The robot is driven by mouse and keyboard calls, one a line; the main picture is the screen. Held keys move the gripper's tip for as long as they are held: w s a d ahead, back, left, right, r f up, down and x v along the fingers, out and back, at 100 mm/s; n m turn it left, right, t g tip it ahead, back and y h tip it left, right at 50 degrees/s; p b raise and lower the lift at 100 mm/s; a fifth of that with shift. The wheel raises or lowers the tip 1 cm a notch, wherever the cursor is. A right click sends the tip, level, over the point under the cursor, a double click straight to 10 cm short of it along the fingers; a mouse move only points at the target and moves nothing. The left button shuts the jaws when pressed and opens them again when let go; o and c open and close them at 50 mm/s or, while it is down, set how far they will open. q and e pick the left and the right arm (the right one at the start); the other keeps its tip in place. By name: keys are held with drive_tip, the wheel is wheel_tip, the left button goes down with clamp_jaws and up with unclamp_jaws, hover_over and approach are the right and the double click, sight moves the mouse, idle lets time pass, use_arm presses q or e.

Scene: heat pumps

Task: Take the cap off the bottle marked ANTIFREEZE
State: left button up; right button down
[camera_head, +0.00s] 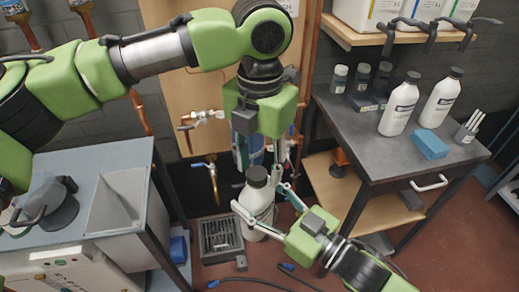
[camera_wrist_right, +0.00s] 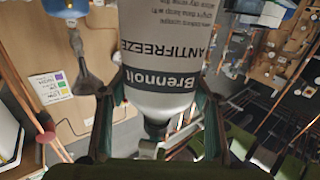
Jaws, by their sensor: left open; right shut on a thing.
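The white bottle marked ANTIFREEZE (camera_head: 256,202) is held upright off the floor, its black cap (camera_head: 257,175) on top. In the right wrist view its label (camera_wrist_right: 165,75) reads upside down, with the neck toward the bottom. My right gripper (camera_head: 261,200) is shut on the bottle's body, a finger on each side, coming from the lower right. My left gripper (camera_head: 262,168) points down from above, open, its fingers around or just beside the cap. I cannot tell whether they touch it.
A dark table (camera_head: 430,155) at the right bears two similar white bottles (camera_head: 399,105) (camera_head: 441,98), small jars, a blue sponge (camera_head: 430,144) and a cup of pens. A grey cabinet (camera_head: 115,205) stands left. Copper pipes and valves (camera_head: 203,117) are behind my left gripper. A floor drain (camera_head: 220,236) lies below.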

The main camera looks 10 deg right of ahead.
use_arm(q)
drive_tip(key=shift+f, duration=0.3)
drive_tip(key=c, duration=1.2)
drive_tip(key=shift+o, duration=0.2)
